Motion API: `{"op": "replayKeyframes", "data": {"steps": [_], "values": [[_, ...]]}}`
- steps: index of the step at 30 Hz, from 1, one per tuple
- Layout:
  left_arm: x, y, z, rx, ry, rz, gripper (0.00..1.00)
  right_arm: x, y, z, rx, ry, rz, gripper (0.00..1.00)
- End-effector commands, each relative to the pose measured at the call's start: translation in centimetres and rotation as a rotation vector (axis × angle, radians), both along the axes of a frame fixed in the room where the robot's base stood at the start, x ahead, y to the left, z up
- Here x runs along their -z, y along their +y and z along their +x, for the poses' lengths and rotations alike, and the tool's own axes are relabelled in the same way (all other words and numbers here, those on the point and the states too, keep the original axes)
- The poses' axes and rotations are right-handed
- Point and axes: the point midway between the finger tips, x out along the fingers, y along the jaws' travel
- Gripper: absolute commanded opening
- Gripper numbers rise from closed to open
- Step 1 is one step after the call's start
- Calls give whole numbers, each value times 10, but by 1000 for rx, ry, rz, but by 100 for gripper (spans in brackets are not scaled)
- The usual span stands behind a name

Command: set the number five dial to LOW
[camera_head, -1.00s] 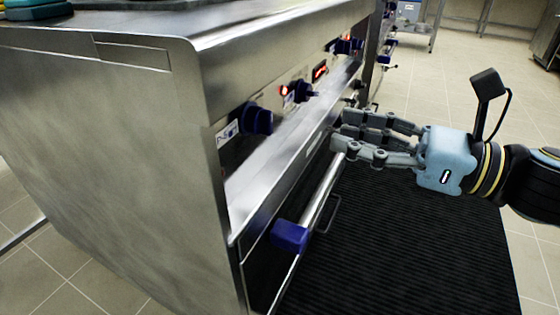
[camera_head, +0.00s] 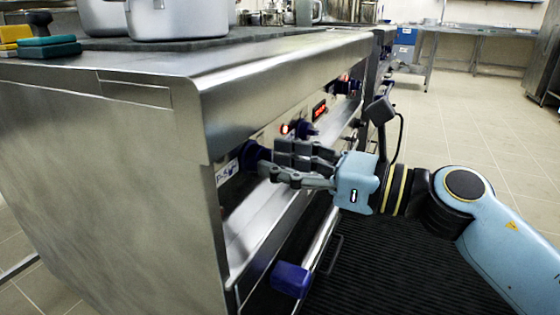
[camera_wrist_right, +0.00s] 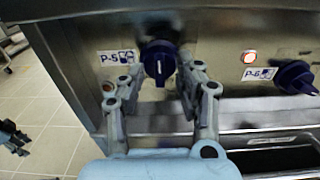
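The near dark blue dial (camera_head: 251,155) is at the near end of the stove's front panel. In the right wrist view this dial (camera_wrist_right: 160,62) has an upright white mark, with a label (camera_wrist_right: 117,57) at its left that seems to read P-5. My right gripper (camera_head: 273,162) is at the dial. In the right wrist view its fingers (camera_wrist_right: 161,76) are apart, one on each side of the dial; I cannot tell whether they touch it. My left gripper (camera_wrist_right: 14,137) seems to be the small dark shape at the left edge there, its fingers unclear.
A red display (camera_head: 319,109) is farther along. Below is an oven handle with a blue end (camera_head: 291,280). Pots (camera_head: 178,20) stand on top. The floor at right is open.

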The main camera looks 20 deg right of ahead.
Motion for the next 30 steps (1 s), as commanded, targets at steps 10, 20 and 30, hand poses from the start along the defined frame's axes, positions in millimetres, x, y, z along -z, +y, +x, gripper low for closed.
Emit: {"op": "replayKeyframes", "data": {"steps": [10, 20, 30], "values": [[-1, 0, 1, 0, -2, -1, 40, 0, 4, 4, 0, 1, -1, 34], [0, 0, 0, 0, 0, -1, 40, 0, 4, 4, 0, 1, -1, 0], [-2, 0, -1, 0, 1, 0, 40, -1, 4, 4, 0, 12, 12, 0]]}}
